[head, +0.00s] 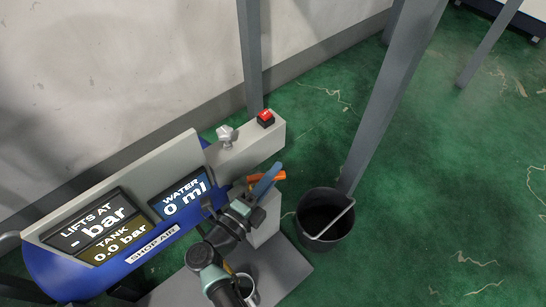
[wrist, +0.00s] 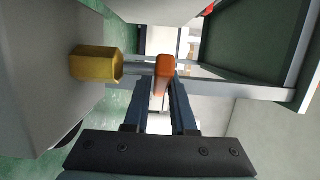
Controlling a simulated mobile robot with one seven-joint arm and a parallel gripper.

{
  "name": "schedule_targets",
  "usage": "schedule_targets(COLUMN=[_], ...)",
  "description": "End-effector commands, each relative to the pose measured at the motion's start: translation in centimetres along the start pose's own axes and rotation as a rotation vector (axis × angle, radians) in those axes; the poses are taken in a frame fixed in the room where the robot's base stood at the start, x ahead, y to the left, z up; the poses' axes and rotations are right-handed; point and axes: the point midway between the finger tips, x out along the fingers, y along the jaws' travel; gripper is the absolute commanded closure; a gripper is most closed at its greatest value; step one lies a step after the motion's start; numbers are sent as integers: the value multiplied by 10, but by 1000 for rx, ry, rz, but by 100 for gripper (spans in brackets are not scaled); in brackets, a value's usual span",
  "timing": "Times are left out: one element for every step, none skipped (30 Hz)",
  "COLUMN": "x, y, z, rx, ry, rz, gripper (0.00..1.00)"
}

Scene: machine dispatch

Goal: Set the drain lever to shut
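The drain lever is an orange handle (head: 280,175) on the right end of the compressor, low on the side of the grey housing. In the wrist view the orange lever (wrist: 164,72) stands between my fingertips, with a yellow hexagonal fitting (wrist: 96,63) to its left. My gripper (head: 264,181) has blue fingers that cover part of the lever in the head view. In the wrist view my gripper (wrist: 163,88) has its fingers close together, one on each side of the lever, and looks shut on it. The lever's pivot is partly hidden.
A black bucket (head: 325,238) stands on the green floor right of the lever, close to a grey post (head: 385,95). A red button (head: 265,118) and a grey knob (head: 225,134) are on top of the housing. The displays show water 0 ml and tank 0.0 bar.

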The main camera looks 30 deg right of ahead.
Motion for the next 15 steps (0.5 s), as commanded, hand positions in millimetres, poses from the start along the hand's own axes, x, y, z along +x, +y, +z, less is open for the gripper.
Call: schedule_targets(x=[0, 0, 0, 0, 0, 0, 0, 0, 0, 0, 0, -1, -2, -4, -8], y=[0, 0, 0, 0, 0, 0, 0, 0, 0, 0, 0, 0, -1, -1, -2], z=[0, 0, 0, 0, 0, 0, 0, 0, 0, 0, 0, 0, 0, 0, 0], rx=[0, 0, 0, 0, 0, 0, 0, 0, 0, 0, 0, 0, 0, 0, -1], ry=[0, 0, 0, 0, 0, 1, 1, 1, 1, 1, 1, 1, 0, 0, 0], rz=[0, 0, 0, 0, 0, 0, 0, 0, 0, 0, 0, 0, 0, 0, 0], gripper=[65, 59, 52, 52, 52, 52, 52, 52, 52, 52, 52, 52, 52, 52, 52])
